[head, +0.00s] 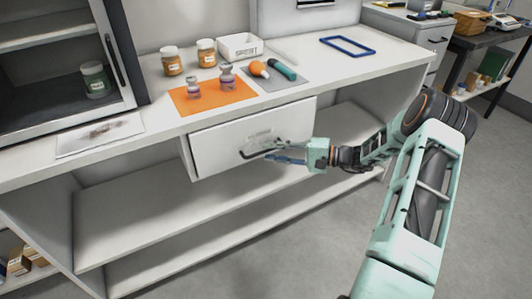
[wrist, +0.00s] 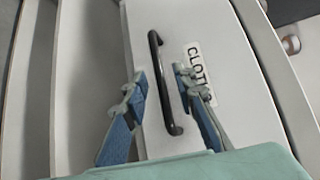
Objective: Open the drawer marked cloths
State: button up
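The white drawer (head: 225,146) hangs under the tabletop and looks shut or nearly so. It has a black bar handle (head: 258,154). In the wrist view the drawer front (wrist: 210,25) carries a label (wrist: 200,68) reading "CLOT", its end hidden by a finger. The handle (wrist: 156,52) runs between the two blue-padded fingers of my gripper (wrist: 160,78). The fingers are apart, with a gap to the bar on both sides. In the head view my gripper (head: 272,158) is at the drawer front, beside the handle, which it partly hides.
On the table (head: 150,92) above are an orange mat (head: 213,103) with small jars, amber jars (head: 172,62), a white tray (head: 240,46) and a blue frame (head: 347,46). A glass-fronted cabinet (head: 112,55) stands left. Below the drawer is an open shelf (head: 150,215). Floor in front is clear.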

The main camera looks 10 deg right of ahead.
jog(key=shift+x, duration=1.25)
grip_shut()
